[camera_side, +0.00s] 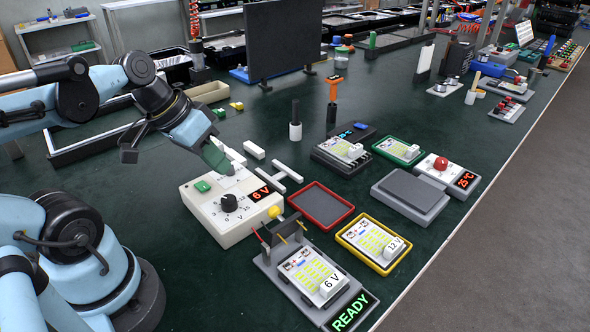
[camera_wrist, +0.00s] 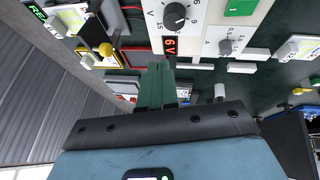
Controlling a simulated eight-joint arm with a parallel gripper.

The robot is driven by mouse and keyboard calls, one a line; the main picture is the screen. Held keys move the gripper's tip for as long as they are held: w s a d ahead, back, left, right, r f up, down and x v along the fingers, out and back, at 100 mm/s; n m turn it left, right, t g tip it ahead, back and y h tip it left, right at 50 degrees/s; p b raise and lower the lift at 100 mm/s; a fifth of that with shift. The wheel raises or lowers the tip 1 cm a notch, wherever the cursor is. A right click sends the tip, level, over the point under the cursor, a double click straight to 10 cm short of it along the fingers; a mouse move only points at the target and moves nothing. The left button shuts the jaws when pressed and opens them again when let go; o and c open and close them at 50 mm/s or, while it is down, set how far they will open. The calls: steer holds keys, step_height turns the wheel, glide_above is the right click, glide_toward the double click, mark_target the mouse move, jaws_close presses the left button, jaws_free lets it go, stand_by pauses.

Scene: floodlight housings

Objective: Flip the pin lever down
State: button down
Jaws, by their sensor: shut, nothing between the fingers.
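The grey test fixture (camera_side: 268,262) stands at the front centre in the side view. It holds a white board (camera_side: 308,272) tagged 6 V, and its display (camera_side: 350,312) reads READY. A yellow knob (camera_side: 274,212), apparently the end of the pin lever, is raised at the back of the fixture, near gold pins (camera_side: 281,239) above the board. My gripper (camera_side: 226,165) is shut and empty, above the rear of the white power supply (camera_side: 237,238), behind and left of the fixture. Its green fingers (camera_wrist: 160,72) are together in the wrist view.
The supply has a black dial (camera_side: 229,203), a green button (camera_side: 203,186) and a 6 V readout. An empty red tray (camera_side: 321,222) and a yellow tray (camera_side: 345,238) holding a 12 V board lie right of it. A black panel (camera_side: 284,40) stands behind.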

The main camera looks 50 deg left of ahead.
steer(key=s+r+h, duration=0.2)
steer(key=s+r, duration=0.1)
steer(key=shift+r+h, duration=0.2)
steer(key=shift+h, duration=0.1)
steer(key=shift+d+f, duration=0.1)
steer(key=x, duration=1)
steer(key=shift+w, duration=0.15)
steer(key=shift+w+d+f, duration=0.1)
steer(key=shift+w+d, duration=0.1)
steer(key=shift+d, duration=0.7)
steer(key=shift+w+d, duration=0.2)
steer(key=shift+d, duration=0.75)
